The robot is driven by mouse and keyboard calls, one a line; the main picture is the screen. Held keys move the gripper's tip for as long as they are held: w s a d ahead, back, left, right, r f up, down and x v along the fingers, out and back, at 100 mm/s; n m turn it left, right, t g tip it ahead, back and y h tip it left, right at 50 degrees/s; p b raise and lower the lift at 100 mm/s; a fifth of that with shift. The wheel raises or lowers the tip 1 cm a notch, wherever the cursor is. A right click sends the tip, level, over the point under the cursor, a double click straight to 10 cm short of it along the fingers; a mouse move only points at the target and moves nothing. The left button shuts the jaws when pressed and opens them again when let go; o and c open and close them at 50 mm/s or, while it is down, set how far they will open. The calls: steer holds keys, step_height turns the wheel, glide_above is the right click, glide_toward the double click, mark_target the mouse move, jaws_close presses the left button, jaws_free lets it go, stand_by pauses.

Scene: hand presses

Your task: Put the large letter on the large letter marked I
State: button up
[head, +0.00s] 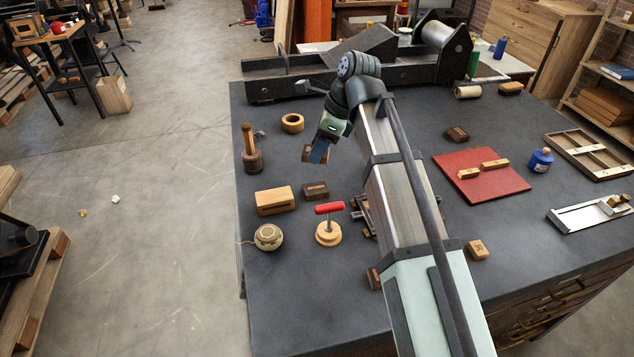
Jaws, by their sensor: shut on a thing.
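My gripper (319,152) is above the back left part of the dark table, shut on a small brown wooden block (308,156). The fingers partly cover the block, and its face cannot be read. Other dark wooden blocks lie apart on the table: one in front of the gripper (316,190), one at the back right (457,134), and one at the front beside my arm (374,279). A lighter block (478,249) at the front right has a dark mark too small to read. I cannot tell which block is marked I.
Near the gripper stand a wooden ring (292,123), a wooden-handled tool (251,155), a wooden box (275,201), a red-handled tool (328,228) and a string ball (268,237). A red mat (482,190) bears two light blocks. A black press (365,70) spans the back. My arm hides the table's middle.

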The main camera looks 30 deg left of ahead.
mark_target(313, 187)
steer(key=shift+f, duration=4.75)
steer(key=shift+f, duration=0.15)
steer(key=o, duration=1)
steer(key=shift+o, duration=0.2)
steer(key=v, duration=1.2)
steer(key=shift+r, duration=0.2)
